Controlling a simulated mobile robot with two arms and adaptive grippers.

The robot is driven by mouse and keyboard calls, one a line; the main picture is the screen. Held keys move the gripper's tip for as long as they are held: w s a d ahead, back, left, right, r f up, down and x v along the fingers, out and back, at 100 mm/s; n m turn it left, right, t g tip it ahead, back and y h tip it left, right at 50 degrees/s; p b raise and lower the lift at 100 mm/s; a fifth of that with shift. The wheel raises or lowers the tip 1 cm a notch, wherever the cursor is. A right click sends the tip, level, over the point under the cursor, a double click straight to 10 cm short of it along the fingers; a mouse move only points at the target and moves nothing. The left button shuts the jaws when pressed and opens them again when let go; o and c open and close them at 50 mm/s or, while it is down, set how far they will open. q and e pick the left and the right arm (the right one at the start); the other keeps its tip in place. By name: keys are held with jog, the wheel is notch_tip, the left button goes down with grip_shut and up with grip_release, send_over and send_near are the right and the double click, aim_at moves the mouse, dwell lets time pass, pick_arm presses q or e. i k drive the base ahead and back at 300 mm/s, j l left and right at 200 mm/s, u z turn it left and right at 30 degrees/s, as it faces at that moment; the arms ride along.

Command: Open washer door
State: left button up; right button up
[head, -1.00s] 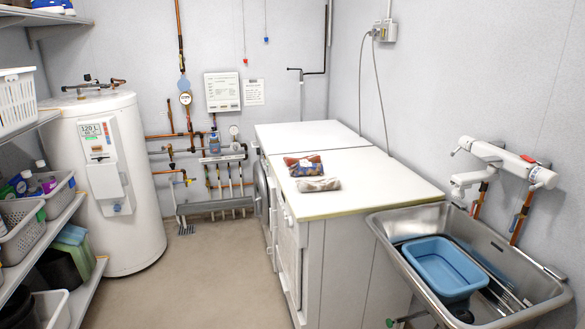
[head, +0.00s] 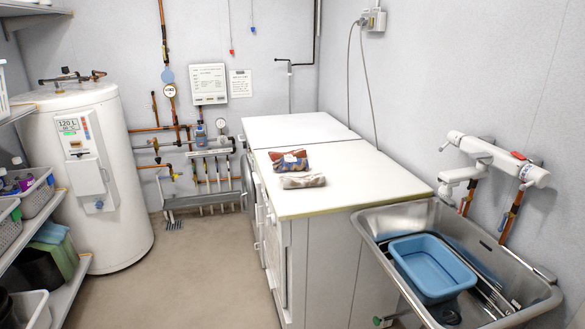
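Two white appliances stand in a row along the right wall under pale tops. The nearer white unit (head: 318,262) shows its side and, at a steep angle, its front on the left. On the farther unit, a grey rounded door edge (head: 247,180) shows at the front; it looks like the washer door, but I cannot tell whether it is shut or ajar. Neither of my grippers is in view.
A metal sink (head: 372,222) with a blue basin (head: 432,268) stands at the right front. A white water heater (head: 95,180) stands at the left beside shelves with baskets (head: 38,197). Folded cloths (head: 290,162) lie on the nearer top. The floor (head: 200,270) between is clear.

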aim_at(246, 173)
jog(key=i+j, duration=1.05)
jog(key=i, duration=0.25)
jog(key=i+j, duration=0.55)
jog(key=i+j+u, duration=0.05)
jog(key=i, duration=0.05)
